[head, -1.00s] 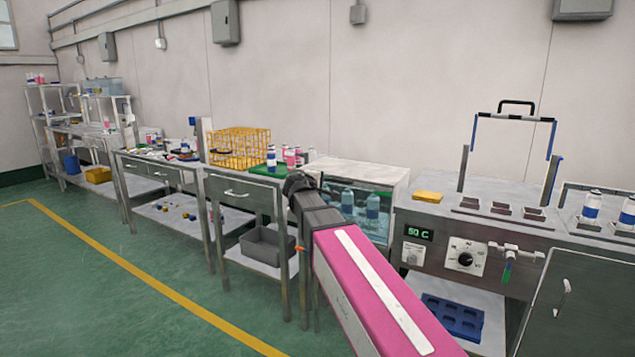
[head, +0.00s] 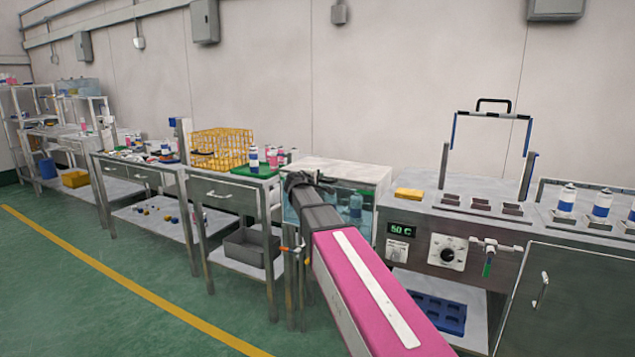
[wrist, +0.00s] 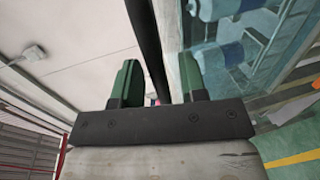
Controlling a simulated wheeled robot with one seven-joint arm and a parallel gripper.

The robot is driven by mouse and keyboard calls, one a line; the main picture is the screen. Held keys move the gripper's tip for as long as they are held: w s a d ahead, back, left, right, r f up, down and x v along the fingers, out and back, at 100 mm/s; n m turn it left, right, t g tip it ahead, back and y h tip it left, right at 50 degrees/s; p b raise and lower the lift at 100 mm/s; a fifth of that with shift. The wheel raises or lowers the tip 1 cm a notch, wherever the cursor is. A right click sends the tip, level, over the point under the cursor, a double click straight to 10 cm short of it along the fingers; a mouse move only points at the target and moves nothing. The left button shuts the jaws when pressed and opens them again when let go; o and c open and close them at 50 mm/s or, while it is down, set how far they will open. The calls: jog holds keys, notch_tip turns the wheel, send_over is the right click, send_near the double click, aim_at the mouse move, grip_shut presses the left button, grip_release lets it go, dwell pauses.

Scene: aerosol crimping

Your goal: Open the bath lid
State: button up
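The water bath (head: 355,203) is a glass-sided tank with blue-tinted water and several cans inside. Its pale flat lid (head: 350,172) lies level on top and looks closed. My gripper (wrist: 158,78) is at the bath's front left, and my arm covers part of its front in the head view. In the wrist view the two green fingers stand apart, with a dark bar (wrist: 148,40) passing between them in the picture. I cannot tell whether the bar is a handle or touches the fingers. The tank also shows at the right of the wrist view (wrist: 225,55).
Left of the bath is a side table with a green tray (head: 255,171), bottles and a yellow wire basket (head: 220,148). To the right is a bench with a yellow block (head: 409,194), a temperature display (head: 401,231) and a raised frame. Open green floor lies at left.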

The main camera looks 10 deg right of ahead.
grip_shut()
